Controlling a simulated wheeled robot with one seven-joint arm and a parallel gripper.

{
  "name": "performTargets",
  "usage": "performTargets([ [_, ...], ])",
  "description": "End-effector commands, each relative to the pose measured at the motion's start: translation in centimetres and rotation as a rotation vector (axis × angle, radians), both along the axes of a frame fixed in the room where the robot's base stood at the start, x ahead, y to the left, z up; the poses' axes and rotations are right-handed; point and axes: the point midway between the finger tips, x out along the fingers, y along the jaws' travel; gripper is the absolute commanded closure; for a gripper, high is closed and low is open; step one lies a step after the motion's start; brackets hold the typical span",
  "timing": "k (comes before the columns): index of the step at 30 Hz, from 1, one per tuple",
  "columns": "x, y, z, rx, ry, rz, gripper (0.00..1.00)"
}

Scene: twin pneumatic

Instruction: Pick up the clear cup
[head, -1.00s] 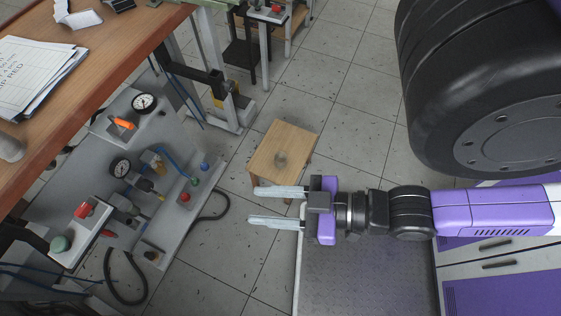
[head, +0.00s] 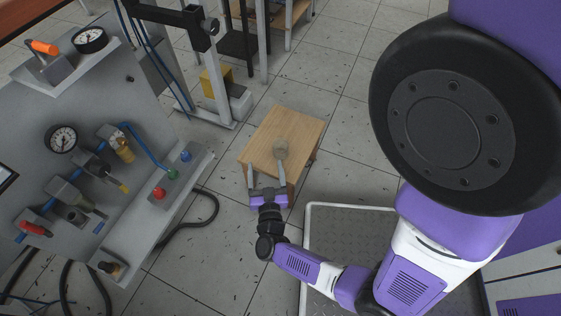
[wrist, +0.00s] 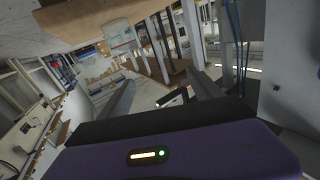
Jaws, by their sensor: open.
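The clear cup (head: 281,149) is a small see-through vessel standing on a low wooden stool (head: 262,130) in the head view. My gripper (head: 266,165) is at the stool's near edge, with its two fingers spread and pointing toward the cup. The right fingertip appears just in front of the cup, and I cannot tell whether they touch. The gripper is open and holds nothing.
A grey pneumatic panel (head: 85,110) with gauges, valves and coloured buttons stands left of the stool. A dark hose (head: 213,215) loops on the floor between them. A metal post frame (head: 205,95) stands behind left. Tiled floor is open right of the stool.

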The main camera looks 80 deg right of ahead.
Motion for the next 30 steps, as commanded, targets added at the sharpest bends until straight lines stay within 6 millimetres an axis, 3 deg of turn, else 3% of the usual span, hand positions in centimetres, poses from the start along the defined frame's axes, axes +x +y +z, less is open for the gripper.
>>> performTargets([
  [1,-0.7,-1.8,-2.8,-0.005,0.017,-0.064,0.26],
  [6,-2.8,-5.1,-5.7,-0.006,0.068,-0.200,0.26],
  [30,-3.4,-13.4,-6.0,-0.006,0.081,-0.233,0.26],
])
